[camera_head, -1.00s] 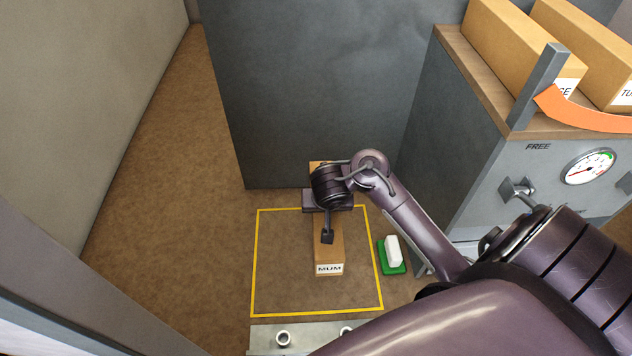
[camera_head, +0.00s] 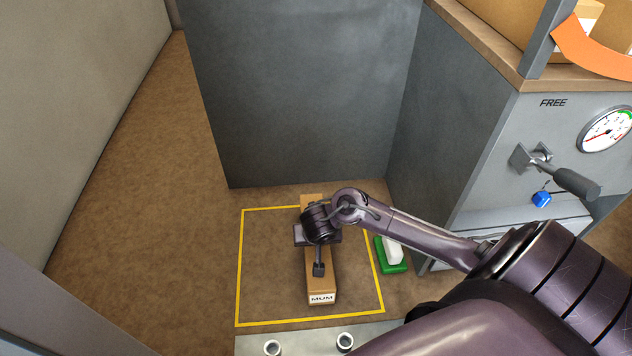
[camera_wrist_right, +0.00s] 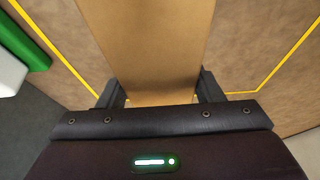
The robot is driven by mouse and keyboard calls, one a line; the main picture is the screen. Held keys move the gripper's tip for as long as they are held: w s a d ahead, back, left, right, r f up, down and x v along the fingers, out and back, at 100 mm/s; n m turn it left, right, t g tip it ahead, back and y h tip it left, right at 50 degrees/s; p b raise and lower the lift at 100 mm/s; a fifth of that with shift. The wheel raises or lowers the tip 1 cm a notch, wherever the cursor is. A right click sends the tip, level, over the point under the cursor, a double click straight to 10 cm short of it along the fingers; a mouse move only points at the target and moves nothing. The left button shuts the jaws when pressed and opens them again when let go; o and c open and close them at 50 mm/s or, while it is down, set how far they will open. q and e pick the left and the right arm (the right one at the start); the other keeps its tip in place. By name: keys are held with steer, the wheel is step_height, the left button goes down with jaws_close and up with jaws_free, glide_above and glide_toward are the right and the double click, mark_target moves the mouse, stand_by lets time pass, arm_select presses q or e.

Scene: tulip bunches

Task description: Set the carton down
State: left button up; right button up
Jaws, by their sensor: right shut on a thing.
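A long brown carton (camera_head: 322,284) with a white label reading MUM is over the yellow-outlined area of the floor (camera_head: 268,262). Its far end reaches about the far yellow line. My right gripper (camera_head: 318,236) is over the middle of the carton. In the right wrist view the carton (camera_wrist_right: 155,40) runs between the two fingers of the gripper (camera_wrist_right: 160,98), which are closed against its sides. I cannot tell whether the carton touches the floor. My left gripper is not in view.
A green block with a white top (camera_head: 391,252) sits just right of the yellow outline. A grey cabinet (camera_head: 480,190) with a gauge, a lever and a blue tag stands at the right. A dark panel (camera_head: 300,90) stands behind. Floor left of the outline is clear.

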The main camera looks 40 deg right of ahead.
stand_by(0.3)
steer(key=o, duration=0.9)
steer(key=shift+f, duration=0.25)
steer(key=o, duration=0.5)
steer(key=shift+r, duration=0.1)
